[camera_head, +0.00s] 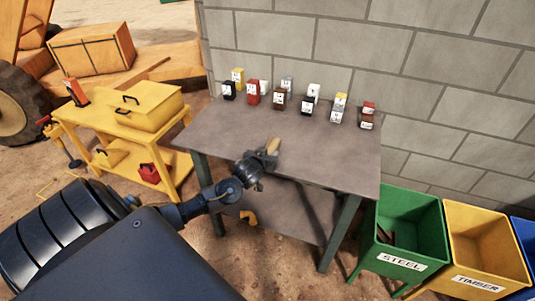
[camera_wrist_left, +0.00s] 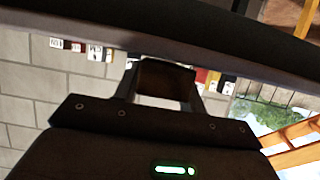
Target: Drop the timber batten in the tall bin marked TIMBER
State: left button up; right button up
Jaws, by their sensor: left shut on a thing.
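My left gripper (camera_head: 266,157) is over the grey metal table (camera_head: 325,145), shut on the timber batten (camera_head: 273,144). Only a short tan end of the batten shows beyond the fingers in the head view. In the left wrist view the left gripper (camera_wrist_left: 162,88) has a dark brown piece between its fingers. The yellow bin marked TIMBER (camera_head: 483,240) stands at the lower right. My right gripper is not in view.
The green bin marked STEEL (camera_head: 411,225) stands between the table and the yellow bin, with dark pieces inside. A blue bin (camera_head: 526,240) is cut off at the right edge. Several small labelled boxes line the table's back. A yellow bench (camera_head: 130,135) stands at left.

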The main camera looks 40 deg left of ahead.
pick_arm(q)
jog(key=o, duration=1)
jog(key=shift+f, duration=0.1)
jog(key=shift+r, duration=0.2)
jog(key=b+v, duration=0.1)
jog(key=v, duration=1.1)
jog(key=shift+f, duration=0.1)
